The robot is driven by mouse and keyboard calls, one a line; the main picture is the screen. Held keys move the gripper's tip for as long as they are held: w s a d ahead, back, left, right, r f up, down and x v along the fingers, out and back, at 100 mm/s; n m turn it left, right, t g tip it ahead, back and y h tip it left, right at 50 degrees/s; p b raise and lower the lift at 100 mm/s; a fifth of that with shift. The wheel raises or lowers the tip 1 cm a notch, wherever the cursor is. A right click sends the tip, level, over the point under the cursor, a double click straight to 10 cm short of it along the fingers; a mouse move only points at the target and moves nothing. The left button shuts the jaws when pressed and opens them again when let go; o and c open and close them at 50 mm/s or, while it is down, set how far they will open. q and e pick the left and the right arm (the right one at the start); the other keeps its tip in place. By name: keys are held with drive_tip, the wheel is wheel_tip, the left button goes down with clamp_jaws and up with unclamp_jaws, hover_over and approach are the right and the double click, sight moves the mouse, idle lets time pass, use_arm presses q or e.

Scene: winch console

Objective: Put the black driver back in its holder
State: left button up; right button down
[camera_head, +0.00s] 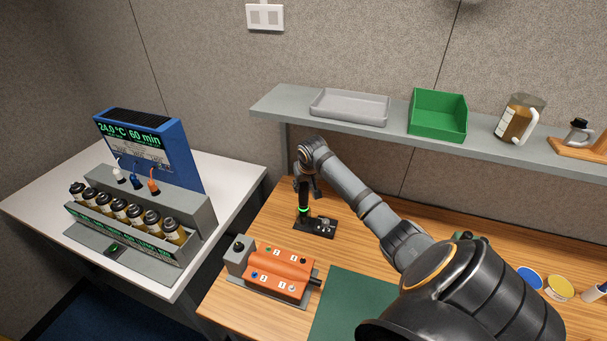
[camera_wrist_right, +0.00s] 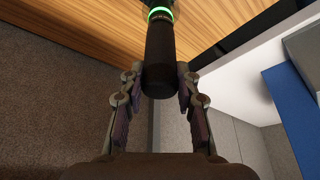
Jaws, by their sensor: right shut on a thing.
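The black driver (camera_head: 303,211), with a lit green ring, hangs roughly upright below my right gripper (camera_head: 307,185). In the right wrist view the driver's black handle (camera_wrist_right: 160,62) lies between the two fingers of the gripper (camera_wrist_right: 160,84), which is shut on it. The driver's lower end is over the left part of a small black base (camera_head: 318,229) on the wooden table, which looks like its holder. I cannot tell whether the tip is inside the holder or just above it. My left gripper is out of view.
An orange numbered box (camera_head: 280,271) and a green mat (camera_head: 352,306) lie in front of the holder. A grey shelf (camera_head: 290,101) with a grey tray (camera_head: 350,107) and a green bin (camera_head: 438,114) runs behind. A white table (camera_head: 48,195) with a bottle rack stands left.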

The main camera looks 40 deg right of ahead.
drive_tip(key=shift+f, duration=0.6)
drive_tip(key=c, duration=0.9)
unclamp_jaws()
drive_tip(key=v, duration=1.2)
